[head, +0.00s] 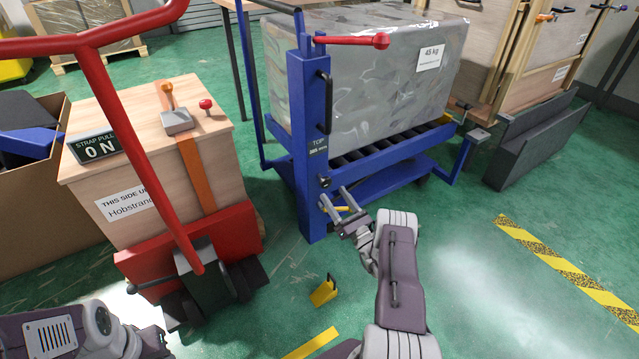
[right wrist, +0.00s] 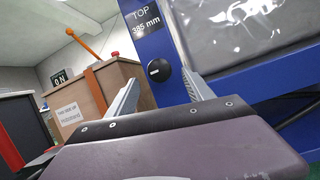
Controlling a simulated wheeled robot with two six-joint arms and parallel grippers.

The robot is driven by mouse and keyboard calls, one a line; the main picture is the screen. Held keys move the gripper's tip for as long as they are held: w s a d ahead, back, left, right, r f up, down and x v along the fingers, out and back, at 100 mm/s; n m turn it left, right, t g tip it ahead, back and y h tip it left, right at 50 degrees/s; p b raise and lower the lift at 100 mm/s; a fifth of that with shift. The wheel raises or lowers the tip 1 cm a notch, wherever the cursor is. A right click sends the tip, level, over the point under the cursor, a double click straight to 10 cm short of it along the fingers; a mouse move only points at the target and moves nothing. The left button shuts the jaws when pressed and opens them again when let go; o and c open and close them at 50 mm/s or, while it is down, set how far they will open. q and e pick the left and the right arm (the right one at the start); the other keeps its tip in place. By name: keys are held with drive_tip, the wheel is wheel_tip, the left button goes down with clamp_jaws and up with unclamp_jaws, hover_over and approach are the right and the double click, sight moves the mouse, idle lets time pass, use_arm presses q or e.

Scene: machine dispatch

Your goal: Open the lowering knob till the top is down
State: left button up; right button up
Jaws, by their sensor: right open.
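The blue lift table (head: 308,150) has a post with a label (head: 318,146) reading "TOP" and a height in mm; in the right wrist view the label (right wrist: 147,20) seems to read 385 mm. Below it sits the round black lowering knob (right wrist: 158,70) with a pale mark, small in the head view (head: 325,181). My right gripper (head: 333,195) is open and empty at the post. In the right wrist view its fingers (right wrist: 160,80) stand either side of the knob; contact is not visible. The top carries a grey wrapped 45 kg load (head: 375,75).
A red pallet truck handle (head: 95,75) and a wooden crate (head: 160,150) with an orange strap stand left. A yellow wedge (head: 324,291) lies on the floor. Dark grey panels (head: 530,140) stand right of the lift.

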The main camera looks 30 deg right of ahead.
sight(328, 187)
drive_tip(key=b+x, duration=0.2)
drive_tip(key=x, duration=0.3)
drive_tip(key=shift+f, duration=0.15)
drive_tip(key=shift+w+a+r, duration=0.1)
drive_tip(key=shift+w+r, duration=0.3)
drive_tip(key=shift+w, duration=0.15)
clamp_jaws()
use_arm(q)
wheel_tip(328, 187, down, 3)
drive_tip(key=shift+f, duration=0.1)
